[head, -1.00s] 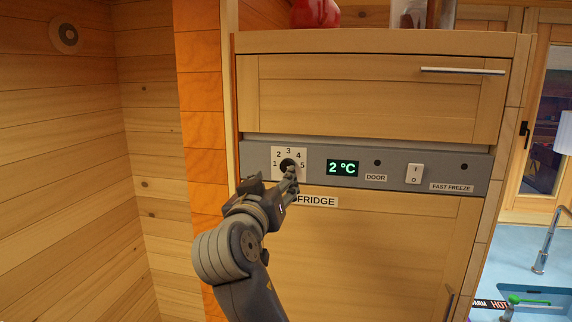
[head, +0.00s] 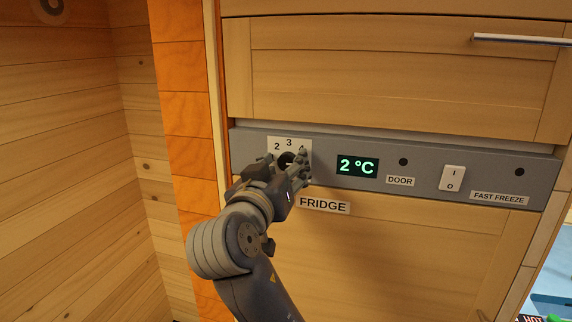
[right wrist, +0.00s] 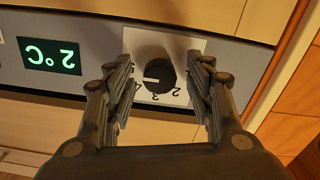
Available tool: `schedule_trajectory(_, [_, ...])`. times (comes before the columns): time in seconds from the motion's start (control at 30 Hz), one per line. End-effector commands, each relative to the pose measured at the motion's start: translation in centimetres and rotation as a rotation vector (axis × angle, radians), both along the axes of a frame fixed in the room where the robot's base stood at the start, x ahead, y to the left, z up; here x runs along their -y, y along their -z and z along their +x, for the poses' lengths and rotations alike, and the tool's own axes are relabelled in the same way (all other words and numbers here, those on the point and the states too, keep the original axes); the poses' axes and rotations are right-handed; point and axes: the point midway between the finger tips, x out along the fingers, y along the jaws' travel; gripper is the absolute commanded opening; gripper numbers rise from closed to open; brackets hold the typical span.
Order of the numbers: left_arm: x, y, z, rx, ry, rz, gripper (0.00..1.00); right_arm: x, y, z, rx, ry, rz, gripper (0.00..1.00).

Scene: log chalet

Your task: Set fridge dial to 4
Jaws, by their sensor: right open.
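The fridge dial (right wrist: 160,74) is a round black knob on a white number plate (right wrist: 190,48). The right wrist view shows it upside down, with 2, 3 and 4 legible. Its white mark points left, to the 4-5 side; I cannot tell the exact number. My right gripper (right wrist: 160,64) is open, one finger on each side of the knob, with visible gaps. In the head view, the gripper (head: 297,166) covers part of the dial (head: 284,159) and the plate's right side. The green display (head: 357,167) reads 2 °C. My left gripper is not in view.
The dial sits on a grey control panel (head: 330,149) with a DOOR label (head: 400,181), a white rocker switch (head: 452,178) and a FAST FREEZE label (head: 499,198). A wooden drawer front (head: 390,80) is above, the FRIDGE door (head: 400,255) below. A log wall stands left.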

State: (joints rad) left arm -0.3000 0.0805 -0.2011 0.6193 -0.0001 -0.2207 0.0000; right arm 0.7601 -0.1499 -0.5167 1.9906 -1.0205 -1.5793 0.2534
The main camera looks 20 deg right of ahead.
Motion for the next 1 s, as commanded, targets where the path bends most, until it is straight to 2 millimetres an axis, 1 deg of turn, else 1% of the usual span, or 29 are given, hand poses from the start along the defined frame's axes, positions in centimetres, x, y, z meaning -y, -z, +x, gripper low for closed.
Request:
schedule_trajectory(0.1, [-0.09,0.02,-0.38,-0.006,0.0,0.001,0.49,0.0,0.0,0.0,0.0,0.0,0.0,0.49])
schedule_trajectory(0.13, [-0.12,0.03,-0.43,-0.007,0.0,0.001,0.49,0.0,0.0,0.0,0.0,0.0,0.0,0.47])
schedule_trajectory(0.17, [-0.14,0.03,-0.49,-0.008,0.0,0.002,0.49,0.0,0.0,0.0,0.0,0.0,0.0,0.4])
schedule_trajectory(0.2, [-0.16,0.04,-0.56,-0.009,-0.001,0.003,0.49,0.0,0.0,0.0,0.0,0.0,0.0,0.31])
schedule_trajectory(0.27, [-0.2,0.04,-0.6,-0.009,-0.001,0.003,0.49,0.01,0.0,0.01,0.0,0.0,0.0,0.17])
schedule_trajectory(0.3, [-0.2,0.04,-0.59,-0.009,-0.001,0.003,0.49,0.01,0.0,0.0,0.0,0.0,0.0,0.08])
schedule_trajectory(0.33, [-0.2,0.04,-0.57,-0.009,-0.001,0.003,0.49,0.02,0.0,0.01,0.0,0.0,0.0,0.05])
schedule_trajectory(0.67, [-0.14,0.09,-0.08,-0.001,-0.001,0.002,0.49,0.07,0.04,0.04,-0.015,0.001,-0.021,0.05])
schedule_trajectory(0.87, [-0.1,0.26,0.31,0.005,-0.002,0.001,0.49,0.06,0.04,0.03,-0.066,0.001,-0.098,0.05])
schedule_trajectory(1.0, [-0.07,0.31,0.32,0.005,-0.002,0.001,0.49,0.06,0.0,0.03,-0.125,0.0,-0.186,0.05])
